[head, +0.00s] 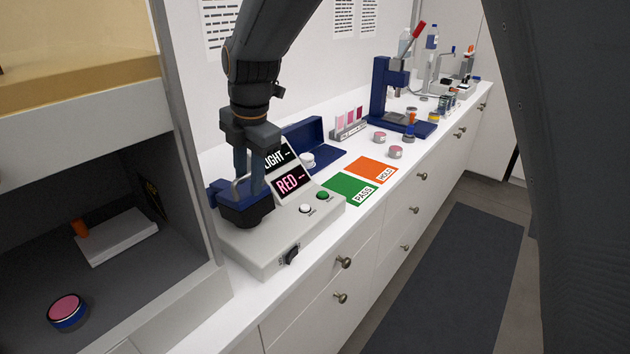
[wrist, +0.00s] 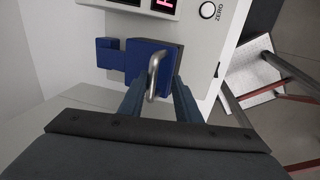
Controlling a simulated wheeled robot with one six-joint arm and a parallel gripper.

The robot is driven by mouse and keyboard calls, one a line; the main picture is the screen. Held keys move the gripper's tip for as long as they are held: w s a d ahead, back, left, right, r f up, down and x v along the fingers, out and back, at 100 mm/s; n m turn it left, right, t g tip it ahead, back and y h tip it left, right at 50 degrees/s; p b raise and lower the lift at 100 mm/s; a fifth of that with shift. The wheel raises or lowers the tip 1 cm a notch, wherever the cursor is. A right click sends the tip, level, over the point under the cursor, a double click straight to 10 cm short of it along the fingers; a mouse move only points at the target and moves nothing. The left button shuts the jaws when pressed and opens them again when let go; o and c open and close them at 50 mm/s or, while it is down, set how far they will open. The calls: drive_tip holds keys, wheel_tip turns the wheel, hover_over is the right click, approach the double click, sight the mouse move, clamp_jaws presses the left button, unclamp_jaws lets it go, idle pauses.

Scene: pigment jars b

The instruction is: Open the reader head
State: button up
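The grey-white reader (head: 290,222) stands on the counter, with displays showing "LIGHT --" and "RED --". Its blue reader head (wrist: 140,62) is at the left end of the reader, beside a smaller blue block. The head looks lowered onto the body. A bent metal handle (wrist: 154,72) stands up from it and also shows in the head view (head: 239,192). My gripper (wrist: 157,84) is at the handle, its two fingers on either side with a gap visible. My gripper (head: 243,180) partly hides the head in the head view.
A shelf unit (head: 188,150) stands close on the left, with a pink-topped jar (head: 67,311) inside. An open blue case (head: 305,135) is behind. A blue press (head: 385,95) stands farther along.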

drive_tip(key=shift+s+d, duration=0.1)
wheel_tip(320, 180, up, 7)
drive_tip(key=d+b, duration=0.2)
drive_tip(key=b, duration=0.1)
drive_tip(key=s+d+f+m+b, duration=0.1)
drive_tip(key=d+f+m+b, duration=0.1)
drive_tip(key=d+f+m, duration=0.7)
drive_tip(key=shift+s+d+h, duration=0.3)
drive_tip(key=shift+s+d, duration=0.1)
drive_tip(key=shift+d, duration=0.45)
